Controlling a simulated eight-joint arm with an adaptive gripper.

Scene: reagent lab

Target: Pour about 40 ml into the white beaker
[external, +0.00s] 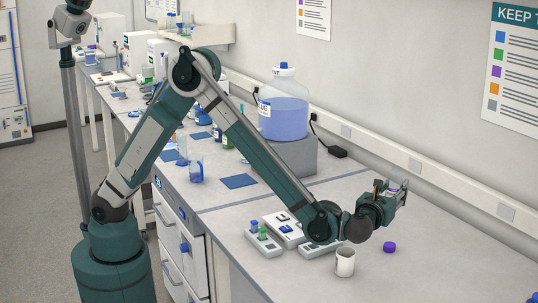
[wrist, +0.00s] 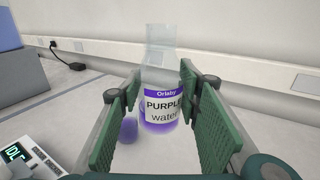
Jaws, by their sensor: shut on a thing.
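My gripper (external: 390,194) is shut on a clear bottle (external: 397,187) at the right of the external view, above the bench. In the wrist view the bottle (wrist: 160,75) stands between the green finger pads (wrist: 159,92). Its label reads "Orlaby PURPLE water", and purple liquid shows low in it. It looks roughly upright and has no cap on its neck. The white beaker (external: 345,262) stands upright on the bench, below and left of my gripper in the external view. I cannot see its contents, and it is out of the wrist view.
A purple cap (external: 389,247) lies on the bench right of the beaker. Low devices (external: 263,242) sit left of the beaker; one display (wrist: 18,160) reads "IDLE". A big blue-liquid jug (external: 284,112) stands on a grey block (external: 290,155). The wall rail runs behind.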

